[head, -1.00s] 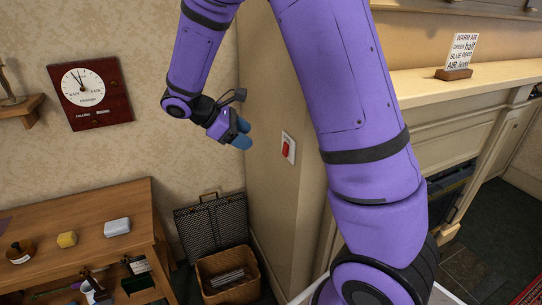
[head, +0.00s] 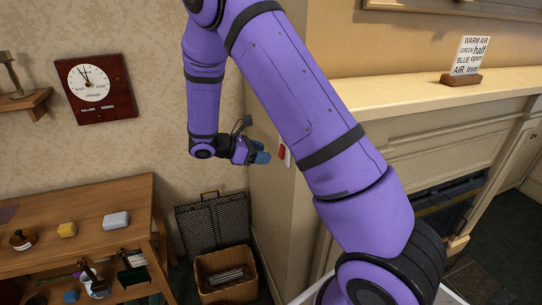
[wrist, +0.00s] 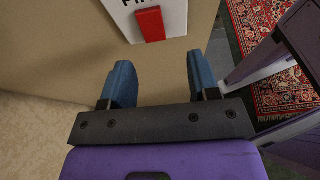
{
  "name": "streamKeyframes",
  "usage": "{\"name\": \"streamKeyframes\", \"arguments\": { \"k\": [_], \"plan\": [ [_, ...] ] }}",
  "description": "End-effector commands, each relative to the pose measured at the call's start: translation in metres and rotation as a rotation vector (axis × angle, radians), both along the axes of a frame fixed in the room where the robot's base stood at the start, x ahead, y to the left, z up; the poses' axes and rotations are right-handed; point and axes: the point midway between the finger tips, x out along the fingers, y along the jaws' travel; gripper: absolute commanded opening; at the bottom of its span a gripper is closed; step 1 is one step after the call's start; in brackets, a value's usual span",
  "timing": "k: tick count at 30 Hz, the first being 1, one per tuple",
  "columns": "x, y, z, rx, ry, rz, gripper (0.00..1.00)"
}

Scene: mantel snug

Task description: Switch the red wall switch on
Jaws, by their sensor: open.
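The red wall switch (head: 282,153) sits on a white plate on the side wall of the chimney breast. In the wrist view the red rocker (wrist: 150,24) shows at the top, on its white plate (wrist: 175,17) with partly cut-off black lettering. My gripper (head: 262,151) is just left of the switch in the head view, its blue fingertips pointing at it. In the wrist view the two blue fingers are apart with nothing between them, and the rocker is ahead of the gap between them. I cannot tell whether the fingertips touch the wall.
A wooden table (head: 135,190) with small items stands at the left. A black mesh screen (head: 215,222) and a wicker basket (head: 226,276) are on the floor below my gripper. The mantel shelf (head: 420,97) holds a lettered sign (head: 472,56). A barometer-like dial (head: 88,83) hangs on the back wall.

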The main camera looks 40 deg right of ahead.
Motion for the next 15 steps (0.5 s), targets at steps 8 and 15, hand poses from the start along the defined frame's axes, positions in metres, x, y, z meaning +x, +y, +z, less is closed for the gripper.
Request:
{"name": "streamKeyframes", "arguments": {
  "k": [8, 15],
  "plan": [
    [-0.010, -0.035, -0.015, -0.001, 0.001, -0.002, 0.55],
    [-0.012, -0.043, -0.019, 0.001, 0.000, -0.001, 0.55]
  ]
}}
